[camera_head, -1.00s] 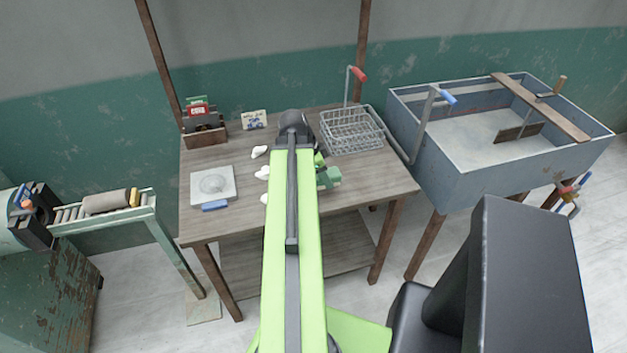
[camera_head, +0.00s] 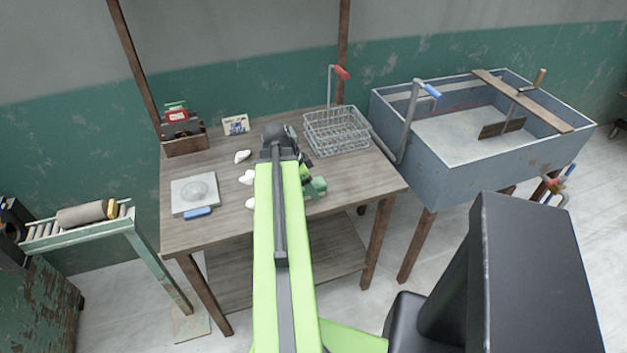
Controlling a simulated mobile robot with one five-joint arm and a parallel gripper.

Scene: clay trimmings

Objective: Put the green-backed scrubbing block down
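The green-backed scrubbing block (camera_head: 316,188) shows small and dark green just right of my arm, over the right front part of the wooden table (camera_head: 225,228). My gripper (camera_head: 305,176) is mostly hidden behind my green arm; its dark parts meet the block's upper left side. It appears shut on the block, though the fingertips cannot be made out. I cannot tell whether the block touches the tabletop or hangs just above it.
A wire basket (camera_head: 337,131) stands at the table's back right. White lumps (camera_head: 247,177) lie left of my arm, near a pale slab (camera_head: 194,195) and a blue block (camera_head: 198,212). A grey sink (camera_head: 400,135) stands to the right. The table's front right is clear.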

